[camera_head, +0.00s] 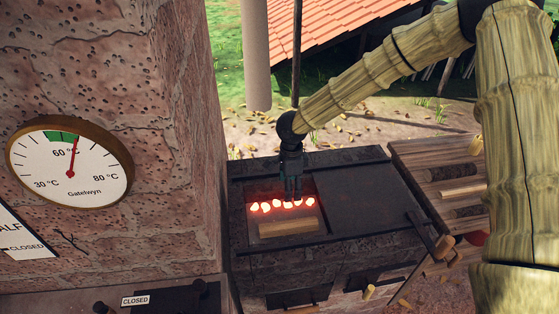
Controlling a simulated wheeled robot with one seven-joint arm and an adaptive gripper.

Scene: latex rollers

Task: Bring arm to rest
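My arm reaches in from the upper right, its links looking like bamboo. My gripper (292,192) points down over the open hatch of a dark stove (375,195). Its fingertips are just above or among a row of glowing red embers (265,206). A pale piece of wood (288,227) lies in the opening in front of the embers. The fingers are small and dark here, and I cannot tell whether they are open or shut, or whether they touch anything.
A brick wall (110,60) with a round temperature dial (68,165) stands at left. A wooden table (430,155) with several logs (460,170) is at right. A handle (432,238) sticks out at the stove's right edge. A pole (257,55) stands behind.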

